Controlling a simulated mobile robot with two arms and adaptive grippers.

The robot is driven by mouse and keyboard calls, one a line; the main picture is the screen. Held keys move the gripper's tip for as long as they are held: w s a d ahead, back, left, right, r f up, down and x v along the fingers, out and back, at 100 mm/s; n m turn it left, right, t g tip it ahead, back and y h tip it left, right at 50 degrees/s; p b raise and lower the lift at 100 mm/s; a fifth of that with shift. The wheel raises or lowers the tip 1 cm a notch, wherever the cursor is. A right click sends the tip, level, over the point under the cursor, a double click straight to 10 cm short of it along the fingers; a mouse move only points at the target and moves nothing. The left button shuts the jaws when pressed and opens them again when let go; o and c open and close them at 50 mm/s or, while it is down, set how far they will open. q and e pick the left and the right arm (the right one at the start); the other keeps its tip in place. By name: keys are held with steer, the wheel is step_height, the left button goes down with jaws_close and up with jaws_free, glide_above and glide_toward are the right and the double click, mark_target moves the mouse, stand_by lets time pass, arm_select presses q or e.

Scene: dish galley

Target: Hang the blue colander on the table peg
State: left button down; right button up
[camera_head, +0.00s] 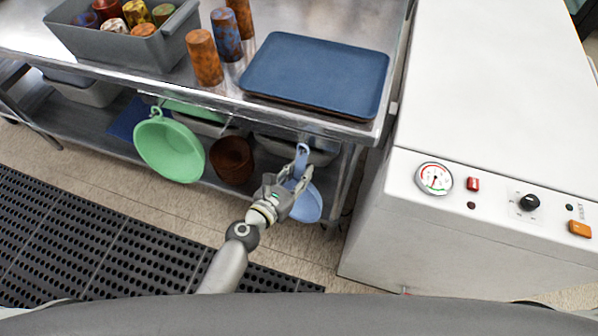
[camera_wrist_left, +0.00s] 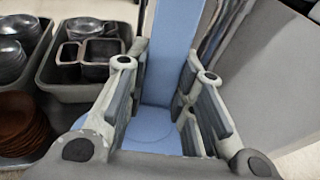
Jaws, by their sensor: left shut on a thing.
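The blue colander (camera_head: 307,205) is in front of the table's right end in the head view, its handle pointing up. My left gripper (camera_head: 299,181) is shut on its handle, which also fills the middle of the left wrist view (camera_wrist_left: 172,50). The left gripper's fingers (camera_wrist_left: 165,95) stand on both sides of the handle. The handle's top is close to the table's front edge; I cannot tell whether it touches a peg. A green colander (camera_head: 168,148) hangs at the table's front edge to the left. My right gripper is in neither view.
The steel table (camera_head: 120,62) carries a blue tray (camera_head: 318,75), a grey bin (camera_head: 120,45) of cups and several loose cups (camera_head: 204,57). Brown bowls (camera_head: 231,160) and bins are on the lower shelf. A white machine (camera_head: 450,240) stands close on the right. A black mat (camera_head: 90,235) covers the floor.

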arm_select(q)
steer(key=c, duration=1.1)
jaws_free()
steer(key=shift+c, duration=0.2)
steer(key=v, duration=1.2)
steer(key=s+a+f+m+g+y, duration=0.1)
steer(key=s+a+f+m+g, duration=0.15)
steer(key=f+m, duration=0.45)
steer(key=s+a+f+m+g+y, duration=0.2)
steer(key=s+f+m, duration=0.15)
steer(key=f, duration=0.75)
steer(key=s+a+f+m+g+y, duration=0.15)
steer(key=s+f+m, duration=0.25)
steer(key=f, duration=0.5)
steer(key=s+a+f+m+g+y, duration=0.2)
steer(key=s+a+f+m, duration=0.3)
steer(key=s+m, duration=0.3)
steer(key=s+a+f+m+g+y, duration=0.2)
steer(key=s+a+f+m+g, duration=0.2)
steer(key=s, duration=0.8)
step_height(320, 180, down, 4)
steer(key=a+m+p, duration=0.1)
steer(key=a+m, duration=0.1)
steer(key=m, duration=0.3)
steer(key=shift+s+f, duration=0.2)
steer(key=shift+s, duration=0.15)
